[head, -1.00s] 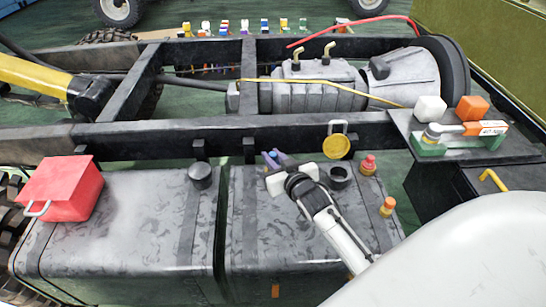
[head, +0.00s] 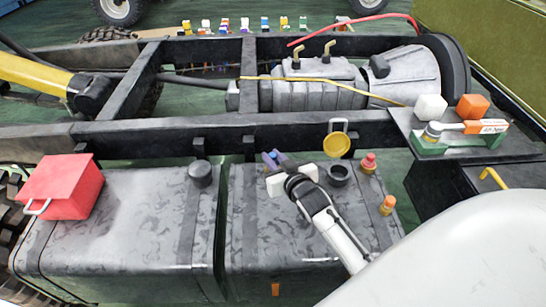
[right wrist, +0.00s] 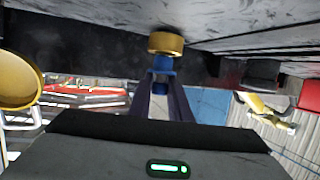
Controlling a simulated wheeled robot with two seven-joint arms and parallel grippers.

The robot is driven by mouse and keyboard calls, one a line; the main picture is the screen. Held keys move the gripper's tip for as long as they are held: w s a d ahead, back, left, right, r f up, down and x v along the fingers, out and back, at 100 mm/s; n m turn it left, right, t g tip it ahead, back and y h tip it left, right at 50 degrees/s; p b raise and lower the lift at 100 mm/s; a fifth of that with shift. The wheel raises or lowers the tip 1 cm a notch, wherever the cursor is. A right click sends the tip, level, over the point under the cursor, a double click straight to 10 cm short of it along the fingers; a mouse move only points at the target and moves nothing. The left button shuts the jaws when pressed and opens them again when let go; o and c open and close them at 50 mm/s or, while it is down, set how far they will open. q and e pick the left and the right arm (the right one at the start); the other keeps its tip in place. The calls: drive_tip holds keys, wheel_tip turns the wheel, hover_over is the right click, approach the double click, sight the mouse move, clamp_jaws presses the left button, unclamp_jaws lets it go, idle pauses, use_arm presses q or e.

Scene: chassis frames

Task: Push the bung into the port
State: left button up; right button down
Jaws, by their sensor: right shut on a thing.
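My right gripper (head: 270,158) is over the far edge of the right dark tank (head: 260,225), beside the frame rail. In the right wrist view its purple fingers (right wrist: 162,84) are shut on a small blue bung (right wrist: 162,64). A round brass-coloured collar (right wrist: 166,43), which looks like the port, is at the bung's far end, against the grey mottled surface. The bung lines up with the collar and seems to meet it; I cannot tell how deep it sits. My left gripper is not in view.
A raised yellow cap (head: 337,146) and black filler neck (head: 339,174) stand right of the gripper, with red (head: 368,162) and orange (head: 387,204) plugs beyond. A black cap (head: 200,173) and red box (head: 62,187) are left. The frame rail (head: 150,140) runs close behind.

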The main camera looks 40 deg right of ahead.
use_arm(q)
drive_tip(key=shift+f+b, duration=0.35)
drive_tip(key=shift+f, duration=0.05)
use_arm(e)
drive_tip(key=shift+f, duration=0.7)
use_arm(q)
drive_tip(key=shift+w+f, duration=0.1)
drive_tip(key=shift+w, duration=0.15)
use_arm(e)
drive_tip(key=shift+f, duration=0.4)
drive_tip(key=c, duration=1.6)
unclamp_jaws()
drive_tip(key=shift+o, duration=0.2)
drive_tip(key=p+v, duration=0.1)
drive_tip(key=v, duration=0.8)
drive_tip(key=shift+s+r, duration=0.1)
drive_tip(key=shift+s, duration=0.15)
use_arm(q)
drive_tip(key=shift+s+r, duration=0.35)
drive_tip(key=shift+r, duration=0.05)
use_arm(e)
drive_tip(key=shift+s+a+r, duration=0.1)
drive_tip(key=shift+s, duration=0.25)
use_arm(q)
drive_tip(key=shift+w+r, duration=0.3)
